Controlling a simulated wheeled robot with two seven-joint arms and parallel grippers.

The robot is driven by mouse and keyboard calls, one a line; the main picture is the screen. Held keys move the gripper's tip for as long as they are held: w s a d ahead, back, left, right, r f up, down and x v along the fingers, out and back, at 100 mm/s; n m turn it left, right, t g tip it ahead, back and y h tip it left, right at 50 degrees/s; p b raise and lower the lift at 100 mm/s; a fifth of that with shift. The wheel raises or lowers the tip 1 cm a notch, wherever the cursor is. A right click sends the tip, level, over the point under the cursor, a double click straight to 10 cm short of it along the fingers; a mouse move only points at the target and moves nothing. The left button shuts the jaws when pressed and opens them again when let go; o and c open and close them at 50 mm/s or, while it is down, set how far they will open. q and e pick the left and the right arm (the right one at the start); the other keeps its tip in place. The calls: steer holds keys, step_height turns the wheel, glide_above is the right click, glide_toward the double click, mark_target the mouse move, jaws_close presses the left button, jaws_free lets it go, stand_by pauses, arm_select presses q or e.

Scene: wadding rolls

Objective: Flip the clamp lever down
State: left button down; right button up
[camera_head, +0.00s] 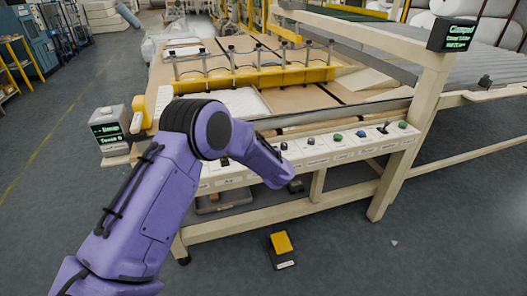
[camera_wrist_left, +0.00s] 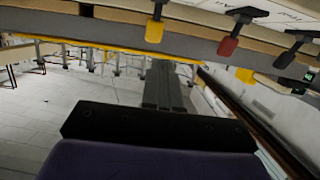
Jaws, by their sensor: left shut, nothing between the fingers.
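A pale control panel (camera_head: 320,150) runs along the front of the bench, with a row of small knobs and levers. A black upright lever (camera_head: 384,128) stands near its right end; labels are too small to tell which control is the clamp lever. My left arm reaches across the panel's left part and hides some controls. In the left wrist view my left gripper (camera_wrist_left: 160,70) is shut and empty. A yellow-tipped lever (camera_wrist_left: 154,30), a red-tipped lever (camera_wrist_left: 230,42) and a black lever (camera_wrist_left: 295,45) show along the top, apart from the fingers. My right gripper is not in view.
A yellow bar (camera_head: 255,78) with several upright posts crosses the bench. A display (camera_head: 459,34) at upper right seems to read "Clamped". A smaller display box (camera_head: 108,130) stands at left. A yellow-topped pedal (camera_head: 282,243) lies on the floor; floor to its right is mostly clear.

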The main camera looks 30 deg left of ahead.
arm_select(q)
steer(key=v, duration=0.7)
steer(key=shift+w+d+b, duration=0.2)
steer(key=shift+w+b, duration=0.1)
steer(key=shift+b, duration=0.05)
steer(key=shift+f, duration=0.15)
